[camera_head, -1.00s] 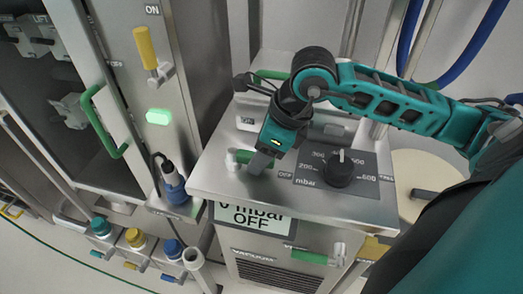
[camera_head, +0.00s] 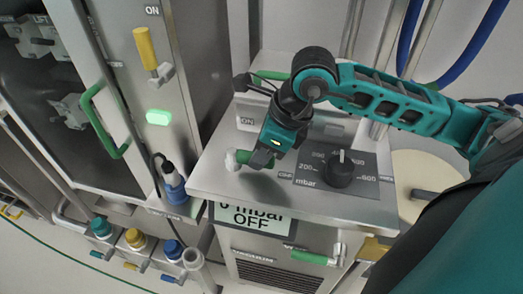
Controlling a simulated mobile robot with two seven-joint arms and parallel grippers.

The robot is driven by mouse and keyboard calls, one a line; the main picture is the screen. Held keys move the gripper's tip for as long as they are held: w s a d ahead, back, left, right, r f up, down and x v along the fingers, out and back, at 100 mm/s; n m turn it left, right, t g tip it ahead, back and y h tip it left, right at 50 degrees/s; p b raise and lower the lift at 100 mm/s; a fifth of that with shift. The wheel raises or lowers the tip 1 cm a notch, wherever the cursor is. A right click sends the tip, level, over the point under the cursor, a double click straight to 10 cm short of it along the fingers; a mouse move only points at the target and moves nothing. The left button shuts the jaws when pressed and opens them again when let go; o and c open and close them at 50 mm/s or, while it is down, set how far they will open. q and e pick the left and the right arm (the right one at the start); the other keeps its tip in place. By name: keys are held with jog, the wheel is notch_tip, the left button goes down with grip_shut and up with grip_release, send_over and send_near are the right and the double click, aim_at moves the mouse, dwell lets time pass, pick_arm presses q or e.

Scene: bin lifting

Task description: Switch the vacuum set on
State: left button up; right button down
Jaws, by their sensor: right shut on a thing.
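The vacuum set is a steel cabinet with a flat top (camera_head: 225,187) and a front display (camera_head: 252,216) that reads "0 mbar OFF". A lever (camera_head: 241,157) with a green grip and a whitish end lies on its top, below an "ON" label. My right gripper (camera_head: 262,163) is at the right part of this green grip and shut on it. The gripper body hides part of the grip, and its fingertips are hard to make out. My left gripper is not in view.
A black pressure dial (camera_head: 340,169) stands just right of my gripper. A tall cabinet (camera_head: 200,75) with a yellow lever (camera_head: 146,47) and a lit green button (camera_head: 158,117) stands at the left. Another green-gripped lever (camera_head: 309,257) is on the front.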

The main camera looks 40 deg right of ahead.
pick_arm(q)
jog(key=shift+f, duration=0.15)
pick_arm(e)
jog(key=shift+f, duration=0.1)
jog(key=shift+w+d+f+n+b, duration=0.1)
jog(key=shift+w+d+n+b, duration=0.1)
jog(key=shift+n+b, duration=0.35)
jog(key=shift+w+d+n+g+y+b, duration=0.15)
jog(key=shift+w+d+n+g+b, duration=0.1)
jog(key=shift+n+b, duration=0.2)
jog(key=shift+w+d+n+g+y+b, duration=0.15)
jog(key=shift+n+g+b, duration=0.15)
jog(key=shift+n, duration=0.2)
jog(key=n, duration=0.1)
jog(key=w+n+g+b, duration=0.1)
jog(key=shift+w+d+n+y, duration=0.1)
jog(key=shift+d+n+y, duration=0.2)
jog(key=shift+n, duration=0.1)
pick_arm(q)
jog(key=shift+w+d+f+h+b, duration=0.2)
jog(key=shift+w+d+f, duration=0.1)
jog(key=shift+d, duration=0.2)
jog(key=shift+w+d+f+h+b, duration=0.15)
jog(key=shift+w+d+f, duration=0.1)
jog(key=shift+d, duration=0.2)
pick_arm(e)
jog(key=shift+w+n+g, duration=0.25)
jog(key=shift+w+n, duration=0.1)
jog(key=shift+n, duration=0.55)
jog(key=shift+d, duration=0.1)
